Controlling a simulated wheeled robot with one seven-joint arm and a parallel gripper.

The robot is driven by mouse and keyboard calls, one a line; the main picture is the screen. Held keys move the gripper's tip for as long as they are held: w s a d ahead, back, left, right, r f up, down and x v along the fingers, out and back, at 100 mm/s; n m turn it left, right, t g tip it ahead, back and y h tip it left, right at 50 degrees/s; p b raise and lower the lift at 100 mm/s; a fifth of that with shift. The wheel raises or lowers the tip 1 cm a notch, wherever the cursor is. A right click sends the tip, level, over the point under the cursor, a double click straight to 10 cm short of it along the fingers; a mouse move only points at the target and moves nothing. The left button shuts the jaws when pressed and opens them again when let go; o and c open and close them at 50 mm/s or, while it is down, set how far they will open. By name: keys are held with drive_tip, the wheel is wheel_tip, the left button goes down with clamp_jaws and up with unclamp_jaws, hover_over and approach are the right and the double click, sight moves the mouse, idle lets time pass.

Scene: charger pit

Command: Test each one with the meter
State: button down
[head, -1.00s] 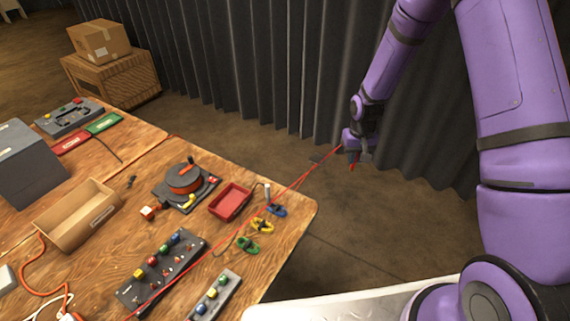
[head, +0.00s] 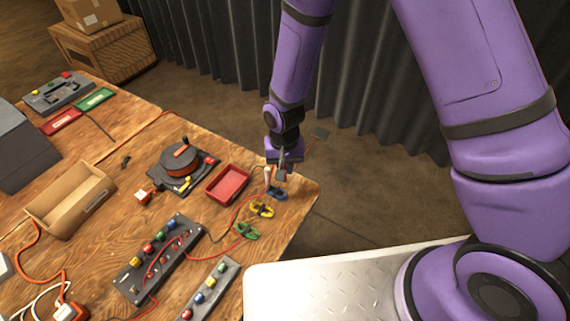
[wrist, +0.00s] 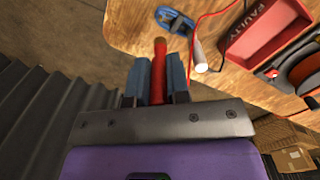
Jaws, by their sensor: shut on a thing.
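My gripper (head: 282,170) is shut on a red stick-like probe (wrist: 159,70), held upright between the blue-grey fingers in the wrist view. It is over the table's right corner, close to a small blue looped lead (head: 277,193), which also shows ahead of the fingers in the wrist view (wrist: 175,20). A yellow lead (head: 262,210) and a green lead (head: 247,230) lie nearer. A pale cylindrical piece (wrist: 200,57) is right of the fingers. I cannot tell which device is the meter; a dark unit with an orange round reel (head: 181,158) stands behind.
A red tray marked FAULTY (wrist: 265,28) lies beside the leads. A dark panel with coloured knobs (head: 155,262) and a grey strip with knobs (head: 210,289) stand in front. An open cardboard box (head: 70,204) is at left. A dark curtain (head: 390,110) hangs behind.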

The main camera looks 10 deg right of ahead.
drive_tip(key=shift+f, duration=2.9)
drive_tip(key=shift+f, duration=0.9)
idle(0.8)
drive_tip(key=c, duration=0.7)
unclamp_jaws()
drive_tip(key=shift+r, duration=3.75)
